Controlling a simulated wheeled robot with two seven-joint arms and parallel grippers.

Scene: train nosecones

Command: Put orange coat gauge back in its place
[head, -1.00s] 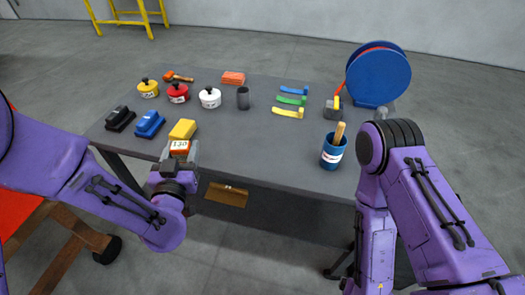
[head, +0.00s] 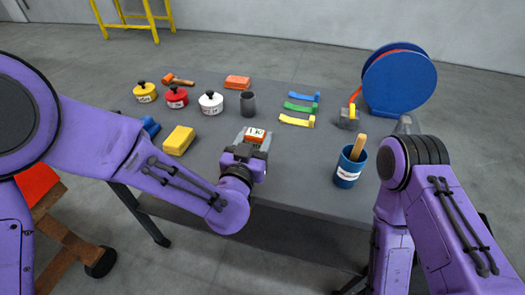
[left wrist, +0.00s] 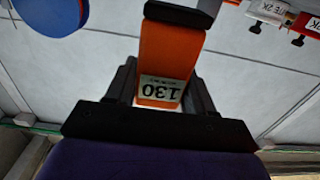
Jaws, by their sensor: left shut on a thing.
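The orange coat gauge (head: 255,133) with a white label is held upright in my left gripper (head: 249,151), over the front middle of the grey table (head: 300,170). In the left wrist view the orange gauge (left wrist: 170,52) stands between the dark fingers of the left gripper (left wrist: 160,95). Its label shows 130 upside down, and its far end is dark. My left gripper is shut on it. My right arm is folded at the right of the head view, and its gripper is not seen. I cannot make out an empty place for the gauge.
A blue cup with a brush (head: 347,174) stands at the table's front right. A yellow block (head: 179,140) lies left of the gauge. Pots, a grey cup (head: 248,104), colored strips (head: 301,107) and a blue reel (head: 398,82) stand farther back. The table between gauge and blue cup is clear.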

